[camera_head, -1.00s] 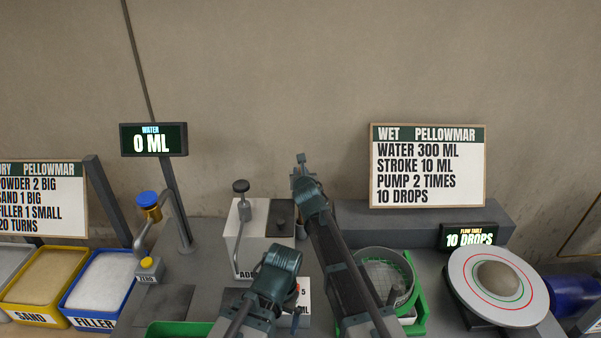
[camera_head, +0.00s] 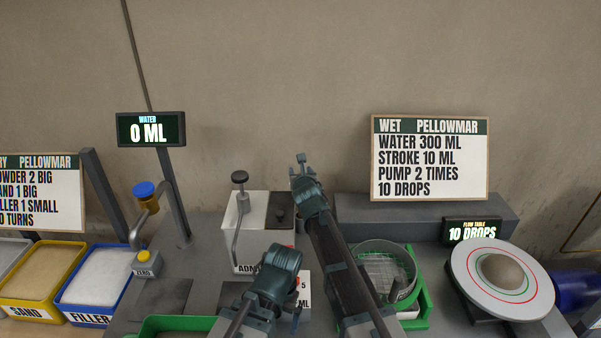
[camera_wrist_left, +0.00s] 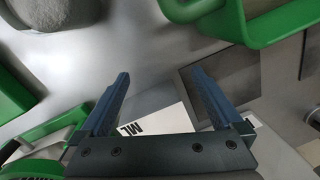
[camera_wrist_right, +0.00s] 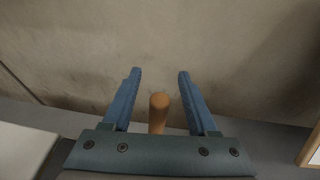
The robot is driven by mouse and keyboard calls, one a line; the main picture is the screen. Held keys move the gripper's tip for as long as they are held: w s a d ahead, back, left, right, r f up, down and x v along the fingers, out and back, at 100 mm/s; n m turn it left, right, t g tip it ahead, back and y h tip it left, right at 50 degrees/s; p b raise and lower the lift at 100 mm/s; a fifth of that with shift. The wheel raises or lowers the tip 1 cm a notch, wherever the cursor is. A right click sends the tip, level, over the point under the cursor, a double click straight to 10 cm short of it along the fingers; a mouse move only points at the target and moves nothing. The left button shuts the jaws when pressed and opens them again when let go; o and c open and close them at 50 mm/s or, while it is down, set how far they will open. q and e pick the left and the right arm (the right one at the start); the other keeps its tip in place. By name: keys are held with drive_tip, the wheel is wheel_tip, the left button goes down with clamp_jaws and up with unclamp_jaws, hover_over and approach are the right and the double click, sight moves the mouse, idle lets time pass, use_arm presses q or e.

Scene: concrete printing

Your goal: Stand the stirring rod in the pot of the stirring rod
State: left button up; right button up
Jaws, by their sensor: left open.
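The stirring rod looks to be the round wooden rod (camera_wrist_right: 159,112) seen end-on in the right wrist view. It lies between the fingers of my right gripper (camera_wrist_right: 157,73), with a gap on both sides. The right gripper is open. In the head view the right gripper (camera_head: 300,159) points toward the back wall, past the white box; I cannot make out the rod there. My left gripper (camera_wrist_left: 161,76) is open and empty, above the bench, with a white label below it; its fingers are mostly hidden in the head view. I cannot make out the rod's pot.
A round sieve (camera_head: 408,262) in a green frame and a flow table (camera_head: 468,262) are at right. Sand (camera_head: 40,287) and filler (camera_head: 98,280) bins are at left. A grey ledge (camera_head: 480,210) runs behind.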

drive_tip(key=shift+s, duration=0.1)
use_arm(q)
wheel_tip(320, 180, up, 4)
drive_tip(key=p, duration=0.4)
use_arm(e)
drive_tip(key=v, duration=1.3)
drive_tip(key=shift+s, duration=0.3)
drive_tip(key=shift+d+r, duration=0.15)
drive_tip(key=shift+r, duration=0.05)
